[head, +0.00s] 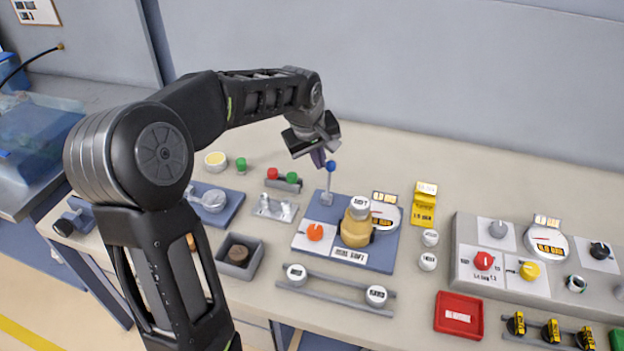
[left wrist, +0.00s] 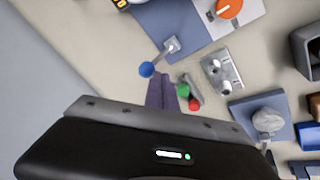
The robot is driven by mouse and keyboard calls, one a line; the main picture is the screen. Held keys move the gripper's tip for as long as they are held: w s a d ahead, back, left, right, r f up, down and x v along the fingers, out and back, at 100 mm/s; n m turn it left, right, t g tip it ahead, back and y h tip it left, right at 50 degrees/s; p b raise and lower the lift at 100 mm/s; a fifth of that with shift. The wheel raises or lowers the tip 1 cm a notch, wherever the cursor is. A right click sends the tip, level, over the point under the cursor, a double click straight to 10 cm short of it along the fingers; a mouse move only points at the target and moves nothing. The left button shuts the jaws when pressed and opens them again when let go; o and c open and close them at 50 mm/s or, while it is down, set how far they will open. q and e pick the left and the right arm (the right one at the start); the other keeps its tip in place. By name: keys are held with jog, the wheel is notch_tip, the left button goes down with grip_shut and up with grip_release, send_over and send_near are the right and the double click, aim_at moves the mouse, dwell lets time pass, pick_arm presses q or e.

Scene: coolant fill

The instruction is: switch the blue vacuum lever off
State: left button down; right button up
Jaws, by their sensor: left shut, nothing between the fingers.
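The vacuum lever (head: 328,182) is a thin grey stick with a blue ball knob (head: 331,166), standing at the back left corner of a blue-grey base plate (head: 378,262). In the left wrist view the blue knob (left wrist: 147,69) and the lever's grey foot (left wrist: 171,45) show just beyond my fingers. My left gripper (head: 319,160) is shut and empty, just left of the knob; it also shows in the left wrist view (left wrist: 161,82). The fingertips are very close to the knob; I cannot tell whether they touch it. My right gripper is not in view.
The plate also carries an orange knob (head: 315,232), a tan bottle (head: 356,228) and a gauge (head: 385,215). A red and green button block (head: 284,181) stands left of the lever. A grey control panel (head: 465,245) is at right. The bench behind the lever is clear.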

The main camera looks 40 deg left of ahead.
pick_arm(q)
jog(key=shift+r+p, duration=0.4)
jog(key=shift+r, duration=0.35)
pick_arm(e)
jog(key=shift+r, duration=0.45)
pick_arm(q)
jog(key=shift+r, duration=0.1)
